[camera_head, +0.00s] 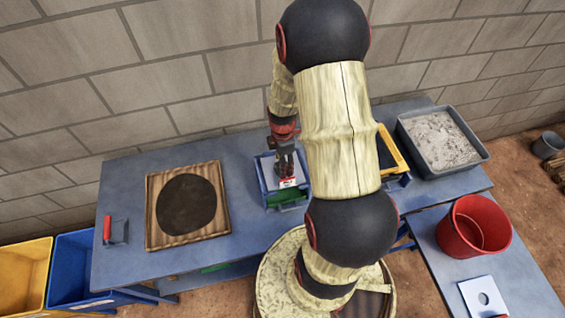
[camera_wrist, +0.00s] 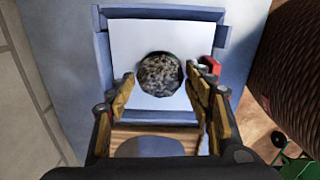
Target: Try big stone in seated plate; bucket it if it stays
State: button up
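A white plate (camera_wrist: 125,35) with a round hole lies in a blue frame (camera_wrist: 103,40) on the blue table. The frame (camera_head: 270,175) also shows in the head view, mostly behind my gripper. A round, speckled grey stone (camera_wrist: 160,75) sits at the plate's hole; I cannot tell how deep it sits. My gripper (camera_wrist: 161,78) points down over the plate, one finger on each side of the stone, with small gaps visible. In the head view my gripper (camera_head: 286,172) hides the stone. A red bucket (camera_head: 473,227) stands on the right table.
Another white plate with a hole (camera_head: 483,297) lies near the red bucket. A grey tray of gravel (camera_head: 442,138) and a yellow frame (camera_head: 392,152) are at the back right. A wooden board with a dark disc (camera_head: 187,205) lies left. Yellow (camera_head: 22,272) and blue (camera_head: 75,265) bins stand lower left.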

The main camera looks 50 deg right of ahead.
jog(key=o, duration=0.3)
jog(key=shift+o, duration=0.2)
jog(key=shift+r, duration=0.1)
notch_tip(320, 180, up, 12)
dwell(0.5)
jog(key=shift+c, duration=0.2)
dwell(0.6)
